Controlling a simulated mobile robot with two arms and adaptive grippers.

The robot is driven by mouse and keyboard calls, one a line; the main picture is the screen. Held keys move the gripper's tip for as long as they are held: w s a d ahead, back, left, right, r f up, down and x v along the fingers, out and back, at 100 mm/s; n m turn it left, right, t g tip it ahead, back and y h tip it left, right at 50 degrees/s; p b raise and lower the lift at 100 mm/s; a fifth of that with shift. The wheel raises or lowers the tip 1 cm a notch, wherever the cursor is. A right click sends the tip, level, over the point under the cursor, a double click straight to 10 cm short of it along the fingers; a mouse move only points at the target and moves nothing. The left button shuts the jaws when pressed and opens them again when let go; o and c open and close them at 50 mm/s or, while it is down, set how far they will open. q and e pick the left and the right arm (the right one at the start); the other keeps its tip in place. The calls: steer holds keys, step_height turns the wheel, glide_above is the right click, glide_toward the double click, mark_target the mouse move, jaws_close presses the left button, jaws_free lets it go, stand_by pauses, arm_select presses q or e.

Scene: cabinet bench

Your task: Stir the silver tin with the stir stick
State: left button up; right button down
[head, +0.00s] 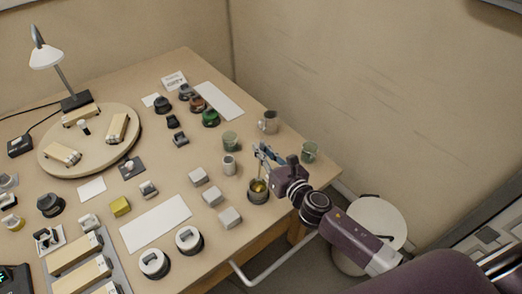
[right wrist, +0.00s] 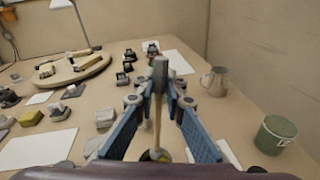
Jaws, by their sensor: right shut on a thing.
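My right gripper (head: 260,153) is shut on the stir stick (right wrist: 157,118), just inside the right edge of the table. The stick has a pale wooden shaft and a grey block-like top. It stands nearly upright between the blue finger pads. Its lower end points down into an open, dull metal tin (head: 258,196) with yellow contents, below the gripper. In the right wrist view the tin (right wrist: 155,156) shows only in part, low between the fingers. I cannot tell how deep the stick reaches. My left gripper is not in view.
A metal mug (head: 268,122), a small pale tin (head: 229,166) and two green-topped tins (head: 230,139) (head: 309,152) stand nearby. Grey blocks (head: 213,196) lie to the left. A round wooden board (head: 60,140) and a lamp (head: 47,58) are farther left. A wall stands behind.

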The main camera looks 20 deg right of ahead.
mark_target(260, 168)
steer(key=shift+w+f+b, duration=0.1)
steer(key=shift+f+b, duration=0.5)
steer(key=shift+f, duration=0.3)
steer(key=shift+s+a+f+b, duration=0.1)
steer(key=shift+s+f+b, duration=0.05)
steer(key=shift+f+b, duration=0.75)
steer(key=shift+s+a+f+b, duration=0.15)
steer(key=shift+s+f+b, duration=0.05)
steer(key=shift+f+b, duration=0.7)
steer(key=shift+s+a+f+b, duration=0.1)
steer(key=shift+s+f+b, duration=0.05)
steer(key=shift+f+b, duration=0.75)
steer(key=shift+f, duration=0.1)
